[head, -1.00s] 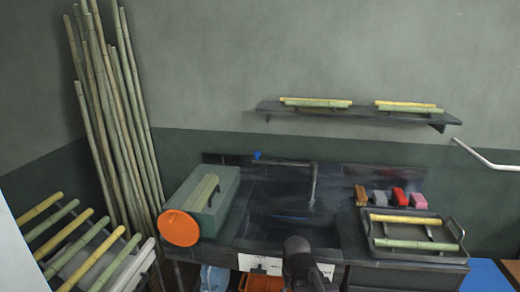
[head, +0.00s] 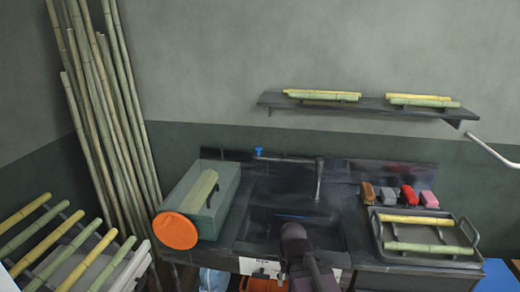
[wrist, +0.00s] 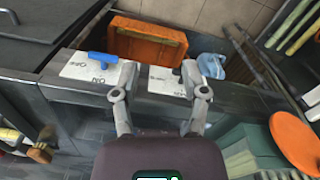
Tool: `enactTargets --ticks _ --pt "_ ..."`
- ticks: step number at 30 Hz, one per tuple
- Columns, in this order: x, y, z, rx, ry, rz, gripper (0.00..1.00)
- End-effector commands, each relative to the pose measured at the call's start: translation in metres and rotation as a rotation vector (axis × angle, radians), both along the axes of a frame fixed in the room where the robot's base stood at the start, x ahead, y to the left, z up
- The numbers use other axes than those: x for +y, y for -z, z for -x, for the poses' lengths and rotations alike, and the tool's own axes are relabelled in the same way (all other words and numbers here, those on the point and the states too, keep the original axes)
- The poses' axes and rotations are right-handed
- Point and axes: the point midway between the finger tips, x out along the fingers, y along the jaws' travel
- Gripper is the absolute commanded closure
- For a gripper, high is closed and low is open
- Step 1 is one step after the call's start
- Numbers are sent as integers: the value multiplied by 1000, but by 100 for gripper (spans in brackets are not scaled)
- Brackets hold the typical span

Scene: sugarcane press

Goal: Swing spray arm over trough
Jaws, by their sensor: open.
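The spray arm (head: 319,180) is a thin dark metal pipe at the back of the sink bench in the head view. It runs from a small blue knob (head: 258,152) along the back, and its end part points down or forward at the back right of the trough. The dark trough (head: 258,222) is the sunken basin in front of it. My gripper (wrist: 160,78) is open and empty in the wrist view, over the bench's front edge. In the head view my arm hides the trough's front part and the fingers are not visible.
A green box (head: 217,213) with an orange disc (head: 175,231) stands left of the trough. A tray of cane pieces (head: 467,232) and several coloured blocks (head: 408,196) stand right. A blue-handled control (wrist: 103,57) and an orange crate (wrist: 146,42) show in the wrist view.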

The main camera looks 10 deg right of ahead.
Motion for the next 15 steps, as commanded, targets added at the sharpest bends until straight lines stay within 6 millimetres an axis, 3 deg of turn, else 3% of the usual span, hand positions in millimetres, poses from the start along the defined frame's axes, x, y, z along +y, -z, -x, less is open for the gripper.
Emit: enactTargets --ticks 2,4,5,11,15 --pt "0 0 0 0 0 0 40" --pt "0 0 -1 -1 -1 -1 19" --pt "0 0 -2 -3 -3 -3 14" --pt "7 -8 -34 -49 -50 -52 14" --pt "17 -21 -87 -138 -132 -131 14"
